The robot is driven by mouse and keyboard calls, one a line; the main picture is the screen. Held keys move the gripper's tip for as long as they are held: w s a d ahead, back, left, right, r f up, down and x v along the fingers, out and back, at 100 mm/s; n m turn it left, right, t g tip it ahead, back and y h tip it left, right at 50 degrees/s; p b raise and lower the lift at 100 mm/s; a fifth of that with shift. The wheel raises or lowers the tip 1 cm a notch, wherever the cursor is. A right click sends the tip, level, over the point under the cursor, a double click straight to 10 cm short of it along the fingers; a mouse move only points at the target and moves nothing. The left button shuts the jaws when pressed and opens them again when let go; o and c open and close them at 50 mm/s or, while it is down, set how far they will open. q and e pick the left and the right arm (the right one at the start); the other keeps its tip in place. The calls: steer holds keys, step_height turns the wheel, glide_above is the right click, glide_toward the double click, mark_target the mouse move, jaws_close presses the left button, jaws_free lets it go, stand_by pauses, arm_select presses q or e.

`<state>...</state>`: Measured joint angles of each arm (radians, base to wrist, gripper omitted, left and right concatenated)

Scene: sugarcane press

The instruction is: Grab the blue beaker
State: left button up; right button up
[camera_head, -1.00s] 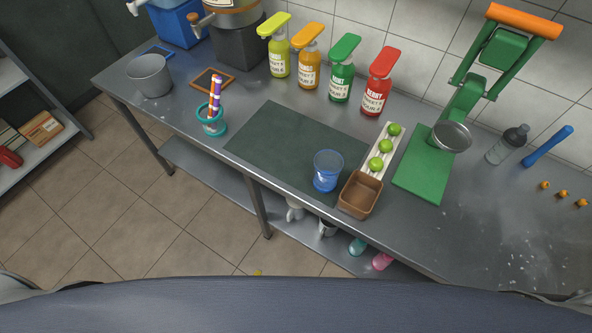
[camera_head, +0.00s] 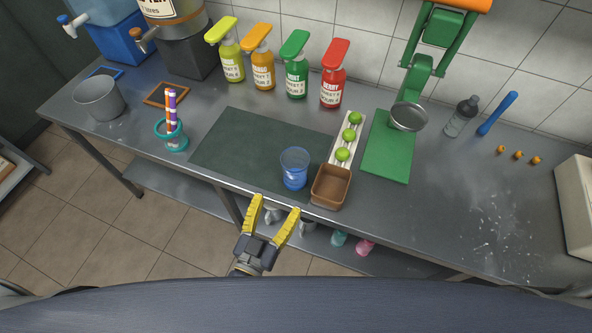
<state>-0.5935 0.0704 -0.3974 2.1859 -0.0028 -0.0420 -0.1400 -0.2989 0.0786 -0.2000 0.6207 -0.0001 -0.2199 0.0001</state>
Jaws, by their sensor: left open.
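The blue beaker (camera_head: 294,170) is a clear blue cup standing upright on the dark green mat (camera_head: 235,150), near the mat's front right corner. My left gripper (camera_head: 275,205) has yellow fingers spread apart and is empty. It shows in front of the table's front edge, below and slightly left of the beaker in the picture, apart from it. My right gripper is not in view.
A brown square container (camera_head: 331,187) stands close to the right of the beaker. Green limes on a white tray (camera_head: 336,151) lie behind it. A green press (camera_head: 388,150) is further right. A teal holder with straws (camera_head: 172,138) stands left of the mat.

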mark_target(300, 158)
arm_select(q)
steer(key=shift+x, duration=6.3)
steer(key=shift+c, duration=0.2)
steer(key=c, duration=0.8)
